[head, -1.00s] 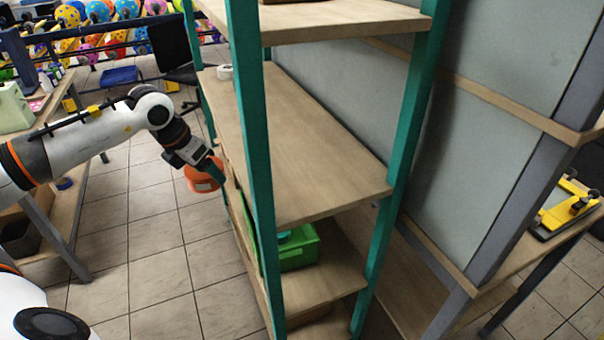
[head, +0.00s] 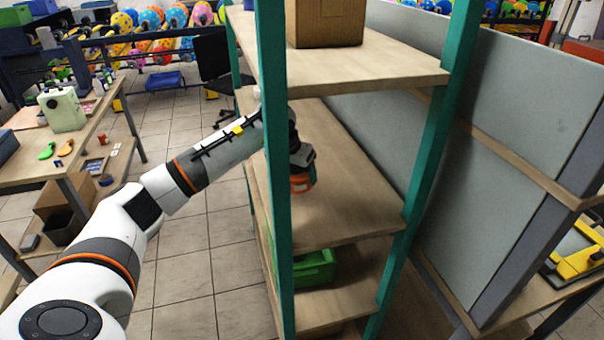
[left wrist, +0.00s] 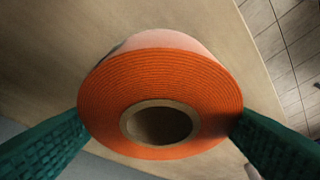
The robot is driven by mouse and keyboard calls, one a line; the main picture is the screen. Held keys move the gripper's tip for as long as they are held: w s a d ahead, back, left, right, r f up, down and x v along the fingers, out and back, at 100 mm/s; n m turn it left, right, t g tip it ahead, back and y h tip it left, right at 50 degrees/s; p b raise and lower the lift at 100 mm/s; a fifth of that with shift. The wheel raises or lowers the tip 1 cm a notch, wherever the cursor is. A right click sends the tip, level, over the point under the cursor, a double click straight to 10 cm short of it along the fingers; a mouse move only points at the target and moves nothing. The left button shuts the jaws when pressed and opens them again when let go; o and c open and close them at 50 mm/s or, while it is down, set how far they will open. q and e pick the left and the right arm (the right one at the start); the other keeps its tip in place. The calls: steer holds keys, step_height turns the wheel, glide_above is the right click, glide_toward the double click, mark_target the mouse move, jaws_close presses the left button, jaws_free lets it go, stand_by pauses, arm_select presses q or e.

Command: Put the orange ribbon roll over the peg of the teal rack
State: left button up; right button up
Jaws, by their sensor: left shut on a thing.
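The orange ribbon roll (head: 302,184) is in my left gripper (head: 301,172), inside the teal rack (head: 424,190) over its middle shelf. In the left wrist view the orange roll (left wrist: 160,82) fills the middle, its round face and cardboard core turned to the camera. The two green fingers of my left gripper (left wrist: 160,121) press on its sides. A wooden board lies behind the roll; the gap to it is hard to judge. I cannot make out the peg clearly in either view. My right gripper is not in view.
A front teal post (head: 275,150) stands close to my left forearm. A cardboard box (head: 325,25) stands on the shelf above, and a green crate (head: 315,270) on the one below. A grey panel (head: 480,140) stands to the right. The visible middle shelf is largely bare.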

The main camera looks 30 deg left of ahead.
mark_target(296, 176)
arm_select(q)
steer(key=shift+w+d, duration=0.5)
steer(key=shift+w, duration=0.1)
step_height(296, 176, down, 3)
steer(key=shift+s+p, duration=0.1)
steer(key=shift+p, duration=0.8)
steer(key=shift+f, duration=0.3)
steer(key=o, duration=0.6)
steer(key=shift+f, duration=0.15)
steer(key=o, duration=0.4)
steer(key=shift+o, duration=0.2)
steer(key=b+v, duration=0.2)
steer(key=v, duration=0.5)
steer(key=shift+r, duration=0.45)
